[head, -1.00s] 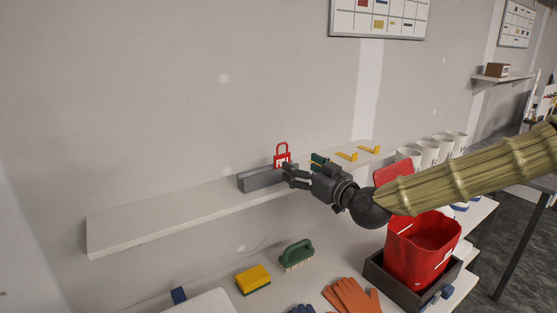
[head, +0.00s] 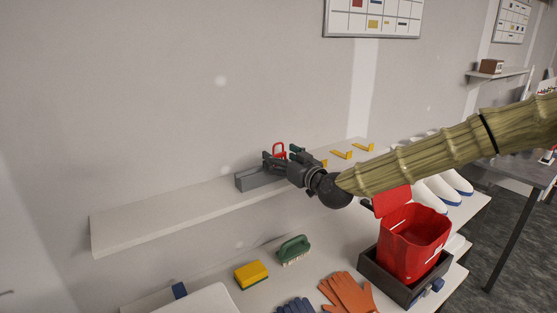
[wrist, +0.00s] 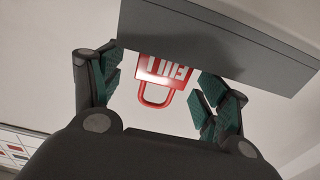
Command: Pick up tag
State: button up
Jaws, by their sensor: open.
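The tag is a red padlock-shaped piece with white lettering. In the head view the tag (head: 279,149) stands at the grey block on the wall shelf, mostly hidden behind my gripper, with its red loop showing. In the wrist view the tag (wrist: 163,78) lies between my two open fingers, apart from both, with its far end behind the grey block's edge. My gripper (head: 268,163) is at the block, its fingers open around the tag; in the wrist view its fingertips (wrist: 160,82) show green pads. The grey block (wrist: 215,38) spans the top of the wrist view.
The grey block (head: 250,181) rests on the white shelf (head: 150,219); the shelf's left part is bare. Yellow hooks (head: 341,154) are to the right. Below are a sponge (head: 251,273), a green brush (head: 294,249), orange gloves (head: 347,293) and a red bin (head: 410,250).

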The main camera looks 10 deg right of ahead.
jog(key=shift+w+a, duration=0.3)
jog(key=shift+w, duration=0.35)
jog(key=c, duration=1)
jog(key=shift+o, duration=0.2)
jog(key=shift+r, duration=0.2)
